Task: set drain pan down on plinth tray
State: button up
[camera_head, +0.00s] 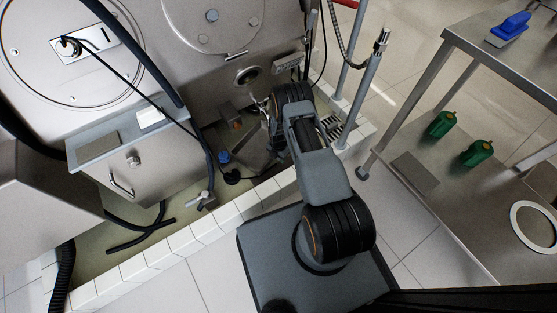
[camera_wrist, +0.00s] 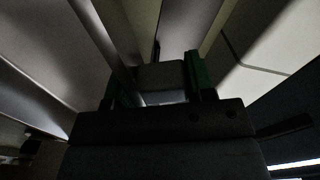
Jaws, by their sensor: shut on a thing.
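In the wrist view my gripper (camera_wrist: 158,80) has a green pad on each side, shut on a grey piece (camera_wrist: 162,74). I take this piece to be part of the drain pan, but the view is dark and most of its shape is hidden. In the head view my arm reaches over the tiled kerb to the lower front of the machine. My gripper is largely hidden there beyond the wrist. A sunken floor (camera_head: 150,222) inside the kerb appears to be the plinth tray. I cannot tell whether the pan touches it.
The white tiled kerb (camera_head: 185,236) edges the sunken floor. A blue-topped fitting (camera_head: 224,157), a valve (camera_head: 205,199) and black hoses lie inside it.

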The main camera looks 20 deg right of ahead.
jog(key=shift+f+b, duration=0.55)
jog(key=shift+f, duration=0.7)
jog(key=shift+f, duration=0.2)
jog(key=o, duration=1.3)
jog(key=shift+o, duration=0.2)
jog(key=shift+r, duration=0.15)
